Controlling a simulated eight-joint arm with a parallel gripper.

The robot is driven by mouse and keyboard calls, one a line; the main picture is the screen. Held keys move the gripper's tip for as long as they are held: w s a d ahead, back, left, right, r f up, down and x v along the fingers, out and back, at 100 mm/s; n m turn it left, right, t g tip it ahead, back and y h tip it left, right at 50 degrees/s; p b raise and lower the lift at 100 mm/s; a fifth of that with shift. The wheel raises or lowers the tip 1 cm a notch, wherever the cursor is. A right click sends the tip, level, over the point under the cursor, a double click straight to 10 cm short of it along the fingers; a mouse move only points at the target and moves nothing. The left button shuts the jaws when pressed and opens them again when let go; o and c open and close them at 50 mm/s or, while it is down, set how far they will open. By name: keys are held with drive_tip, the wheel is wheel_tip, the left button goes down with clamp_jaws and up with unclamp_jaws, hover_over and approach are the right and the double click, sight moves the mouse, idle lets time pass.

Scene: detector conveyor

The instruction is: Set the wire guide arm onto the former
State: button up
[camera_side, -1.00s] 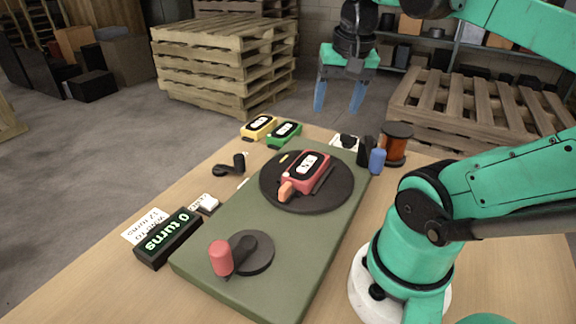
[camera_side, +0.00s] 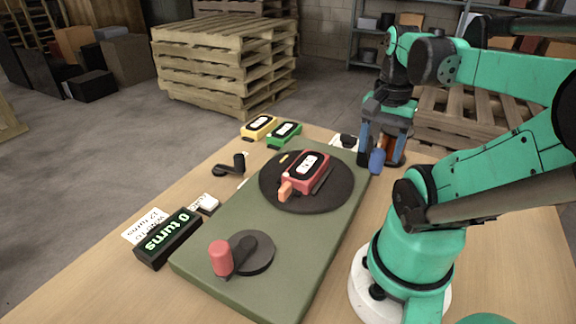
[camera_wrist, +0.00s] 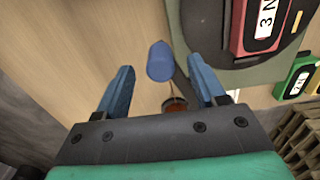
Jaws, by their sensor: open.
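The wire guide arm has a blue knob (camera_side: 377,161) beside the far right corner of the green base. Its knob (camera_wrist: 159,62) shows between my fingers in the wrist view, with a dark bar partly hidden beside it. My gripper (camera_side: 382,158) is open, pointing down around the knob area. In the wrist view my gripper (camera_wrist: 160,72) has a finger on each side of the knob, with gaps. The red former (camera_side: 305,172) with a white label lies on the black turntable (camera_side: 275,199); the former (camera_wrist: 246,28) is also at the wrist view's top right.
A copper wire spool (camera_side: 396,148) stands right behind my gripper. Yellow (camera_side: 258,127) and green (camera_side: 284,134) blocks lie at the table's far edge. A red-handled crank (camera_side: 220,258) and a counter reading "0 turns" (camera_side: 168,238) are nearer. The table's left front is clear.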

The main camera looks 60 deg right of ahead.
drive_tip(key=shift+f, duration=1.3)
clamp_jaws()
idle(0.5)
